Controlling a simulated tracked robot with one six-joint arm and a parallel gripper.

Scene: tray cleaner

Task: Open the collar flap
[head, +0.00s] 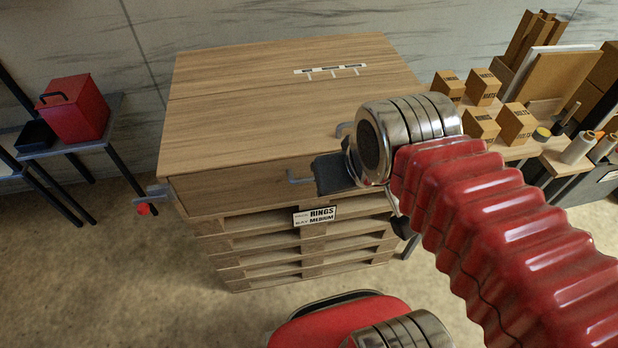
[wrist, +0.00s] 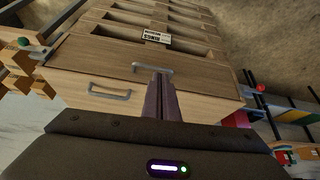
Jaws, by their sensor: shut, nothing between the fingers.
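The wooden box (head: 255,110) has an upright front flap (head: 225,190) that sits flush with its front. A grey bar handle is on the flap (head: 299,179); it also shows in the wrist view (wrist: 152,67). My gripper (head: 318,174) is shut and empty, at the right end of this handle. In the wrist view its fingers (wrist: 160,75) point at the handle; I cannot tell whether they touch it. A second grey handle (wrist: 109,91) is on the top board, mostly hidden behind my wrist in the head view. A red-tipped latch (head: 145,207) is at the left corner.
The box sits on stacked pallets (head: 300,245) with a RINGS MEDIUM label (head: 314,215). A green knob (wrist: 24,42) shows at the box's other side. A red toolbox (head: 75,107) stands on a left table. Small cartons (head: 515,122) are on the right bench. Floor at the front left is clear.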

